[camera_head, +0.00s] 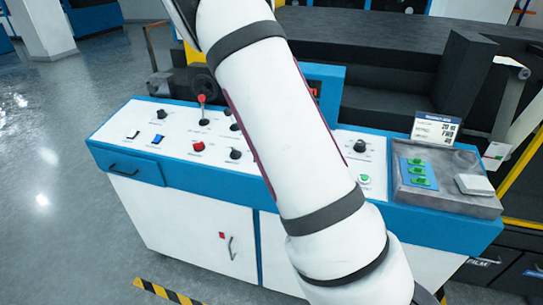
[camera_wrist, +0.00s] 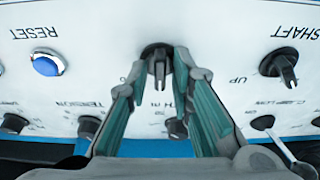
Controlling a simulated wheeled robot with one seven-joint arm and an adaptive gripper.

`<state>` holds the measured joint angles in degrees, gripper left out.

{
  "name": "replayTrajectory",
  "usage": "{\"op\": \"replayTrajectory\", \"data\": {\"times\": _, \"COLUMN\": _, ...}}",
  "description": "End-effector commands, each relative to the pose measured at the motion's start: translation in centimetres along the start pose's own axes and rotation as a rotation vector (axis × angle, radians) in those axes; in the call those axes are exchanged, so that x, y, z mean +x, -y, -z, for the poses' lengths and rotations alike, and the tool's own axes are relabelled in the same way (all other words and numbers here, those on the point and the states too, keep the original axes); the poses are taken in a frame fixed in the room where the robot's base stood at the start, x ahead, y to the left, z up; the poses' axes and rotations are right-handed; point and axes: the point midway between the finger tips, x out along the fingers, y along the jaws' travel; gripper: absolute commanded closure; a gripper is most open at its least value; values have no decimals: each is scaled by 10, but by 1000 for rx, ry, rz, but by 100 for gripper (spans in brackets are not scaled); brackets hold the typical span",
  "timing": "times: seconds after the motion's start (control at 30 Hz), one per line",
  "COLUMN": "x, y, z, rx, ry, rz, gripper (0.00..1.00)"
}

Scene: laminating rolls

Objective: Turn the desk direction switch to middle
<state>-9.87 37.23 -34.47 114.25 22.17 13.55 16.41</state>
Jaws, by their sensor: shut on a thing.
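In the wrist view, my gripper (camera_wrist: 165,58) has its two fingers closed on a black rotary switch (camera_wrist: 157,66) on the white panel (camera_wrist: 100,60). The pointer of this switch points down in the picture. Its label is mostly hidden by my fingers, so I cannot read whether it is the desk direction switch. In the head view, the control desk (camera_head: 178,135) stands across the middle. My arm crosses in front of it and hides my gripper and the held switch.
In the wrist view, a blue RESET button (camera_wrist: 47,63) is at left and another black switch (camera_wrist: 281,66), near "UP", is at right. In the head view, a red-tipped lever (camera_head: 202,108) stands on the desk, and a grey tray (camera_head: 440,196) holds green-and-blue parts at right.

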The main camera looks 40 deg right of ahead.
Motion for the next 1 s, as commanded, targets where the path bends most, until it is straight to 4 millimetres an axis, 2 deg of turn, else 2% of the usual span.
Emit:
{"op": "replayTrajectory", "data": {"times": 0.07, "x": 1, "y": 0, "z": -1, "rx": -1, "ry": 2, "rz": -1, "gripper": 100}}
{"op": "replayTrajectory", "data": {"times": 0.1, "x": 1, "y": 0, "z": -1, "rx": -1, "ry": 2, "rz": -1, "gripper": 75}}
{"op": "replayTrajectory", "data": {"times": 0.13, "x": 1, "y": 0, "z": -1, "rx": -1, "ry": 2, "rz": -1, "gripper": 71}}
{"op": "replayTrajectory", "data": {"times": 0.43, "x": 0, "y": 0, "z": 0, "rx": -2, "ry": 1, "rz": 0, "gripper": 71}}
{"op": "replayTrajectory", "data": {"times": 0.57, "x": -9, "y": 0, "z": 0, "rx": -3, "ry": -1, "rz": 1, "gripper": 71}}
{"op": "replayTrajectory", "data": {"times": 1.0, "x": -89, "y": 2, "z": -1, "rx": -4, "ry": 0, "rz": 4, "gripper": 71}}
